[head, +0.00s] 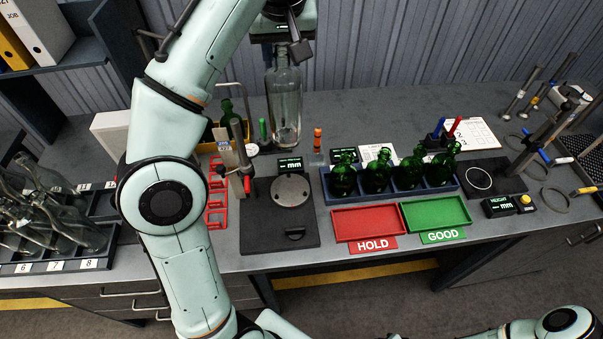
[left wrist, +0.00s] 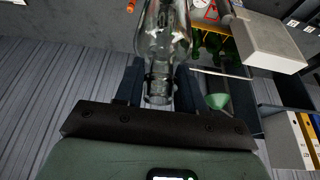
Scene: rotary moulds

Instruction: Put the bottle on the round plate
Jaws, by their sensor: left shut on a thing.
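A clear glass bottle (head: 285,105) hangs upright from my left gripper (head: 283,50), which is shut on its neck. In the left wrist view the bottle (left wrist: 165,35) sits between the two dark fingers (left wrist: 158,88). The round plate (head: 291,190) is a grey metal disc on a black base on the bench. In the head view the bottle's bottom shows above and slightly left of the plate, apart from it. Its exact height over the bench is hard to tell. My right gripper is not in view.
A gauge stand (head: 240,155) rises at the plate's left. A blue rack (head: 325,185) of several green bottles stands right of the plate. Red HOLD (head: 366,222) and green GOOD (head: 436,211) trays lie in front. Several clear bottles lie in a rack (head: 60,264) at far left.

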